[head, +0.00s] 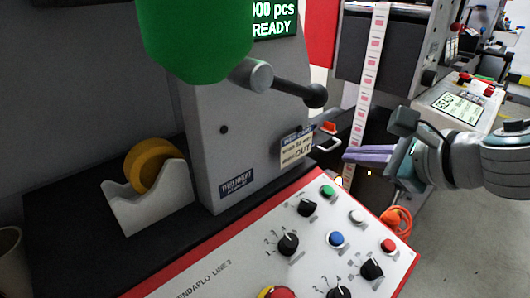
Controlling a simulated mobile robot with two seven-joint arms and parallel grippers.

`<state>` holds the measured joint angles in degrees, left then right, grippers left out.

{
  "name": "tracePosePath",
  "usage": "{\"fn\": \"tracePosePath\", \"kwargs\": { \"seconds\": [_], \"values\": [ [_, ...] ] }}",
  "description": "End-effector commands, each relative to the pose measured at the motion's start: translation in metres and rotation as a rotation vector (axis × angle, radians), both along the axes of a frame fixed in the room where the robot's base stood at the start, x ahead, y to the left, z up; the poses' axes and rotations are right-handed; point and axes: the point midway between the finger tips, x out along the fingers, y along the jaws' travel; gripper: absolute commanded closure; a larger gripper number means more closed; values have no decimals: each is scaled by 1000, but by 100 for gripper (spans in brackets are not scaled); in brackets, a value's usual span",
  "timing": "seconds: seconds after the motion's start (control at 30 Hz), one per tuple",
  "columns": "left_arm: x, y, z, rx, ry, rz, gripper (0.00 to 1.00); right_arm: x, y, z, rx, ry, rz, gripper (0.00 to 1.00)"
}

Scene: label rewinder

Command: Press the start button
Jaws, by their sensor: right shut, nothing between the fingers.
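The control panel (206,277) is a light grey sloping plate with a red edge. A small green button (327,191) sits near its far edge; I see no readable label saying start. A white button (356,216), a blue button (336,239) and a red button (388,246) are also on it. My right gripper (350,155) comes in from the right with its fingers shut and empty. In the picture its fingertips are above and a little right of the green button, apart from it. My left gripper is not in view.
Several black knobs (288,244) and a red mushroom button (279,292) share the panel. A green screen (274,20) reads READY. A large green part (193,38) and a dark handle (290,87) overhang. A tape dispenser (148,195) stands left. A label strip (370,70) hangs behind.

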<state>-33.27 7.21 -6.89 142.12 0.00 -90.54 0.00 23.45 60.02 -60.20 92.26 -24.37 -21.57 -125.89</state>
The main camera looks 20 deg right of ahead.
Motion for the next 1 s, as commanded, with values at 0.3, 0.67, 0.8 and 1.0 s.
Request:
{"fn": "tracePosePath", "kwargs": {
  "seconds": [0.3,0.67,0.8,1.0],
  "values": [
    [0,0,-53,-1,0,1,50,11,5,-48,0,-1,0,100],
    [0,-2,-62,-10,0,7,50,17,7,-64,0,-1,1,100],
    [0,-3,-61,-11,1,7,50,17,7,-64,0,-1,1,100],
    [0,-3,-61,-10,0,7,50,17,7,-64,0,-1,1,100]
  ]
}}
